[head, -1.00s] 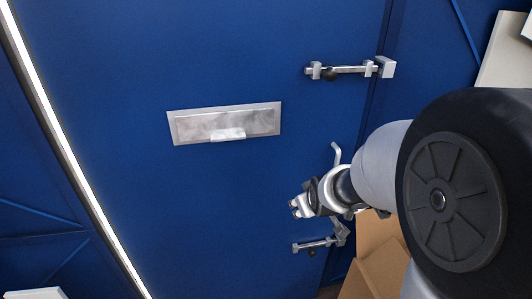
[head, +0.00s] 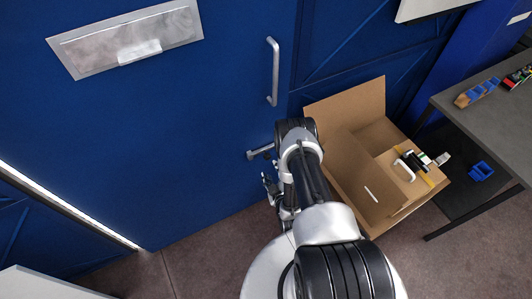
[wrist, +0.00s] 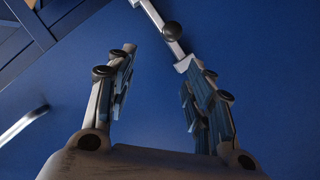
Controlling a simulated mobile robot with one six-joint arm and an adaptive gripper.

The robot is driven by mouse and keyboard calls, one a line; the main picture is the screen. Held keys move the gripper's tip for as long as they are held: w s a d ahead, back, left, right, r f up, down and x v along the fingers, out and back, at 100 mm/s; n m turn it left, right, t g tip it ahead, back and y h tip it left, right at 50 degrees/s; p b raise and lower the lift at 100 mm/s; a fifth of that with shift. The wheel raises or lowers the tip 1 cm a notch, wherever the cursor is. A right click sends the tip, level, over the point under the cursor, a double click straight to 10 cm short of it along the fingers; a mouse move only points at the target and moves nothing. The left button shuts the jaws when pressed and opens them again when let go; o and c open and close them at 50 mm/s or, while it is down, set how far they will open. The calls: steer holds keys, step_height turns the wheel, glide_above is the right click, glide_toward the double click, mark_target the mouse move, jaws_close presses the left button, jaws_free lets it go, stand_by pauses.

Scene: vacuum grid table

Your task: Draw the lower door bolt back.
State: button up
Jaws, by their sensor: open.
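The lower door bolt (head: 259,151) is a silver bar with a dark knob on the blue door (head: 150,140). In the head view, my arm hides its right part. In the wrist view, the bolt bar (wrist: 158,17) runs diagonally at the top, and its round black knob (wrist: 171,31) shows clearly. My gripper (wrist: 160,58) is open with nothing between its fingers. The knob lies just beyond the fingertips, nearer the right finger; I cannot tell whether anything touches. In the head view, my gripper (head: 268,186) is small and dark, just below the bolt.
A vertical door handle (head: 275,72) is above the bolt. An open cardboard box (head: 345,165) with items in it stands on the floor right of my arm. A grey table (head: 490,115) is at far right.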

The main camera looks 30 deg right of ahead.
mark_target(268, 159)
steer(key=s+f, duration=0.3)
steer(key=s, duration=0.1)
steer(key=shift+t, duration=0.3)
steer(key=b+x, duration=0.9)
steer(key=x, duration=0.6)
steer(key=shift+w, duration=0.45)
steer(key=shift+w+d+b, duration=0.1)
steer(key=shift+w+b, duration=0.4)
steer(key=shift+w, duration=0.05)
steer(key=shift+c, duration=0.4)
steer(key=shift+w+r, duration=0.1)
steer(key=shift+r, duration=0.1)
jaws_close()
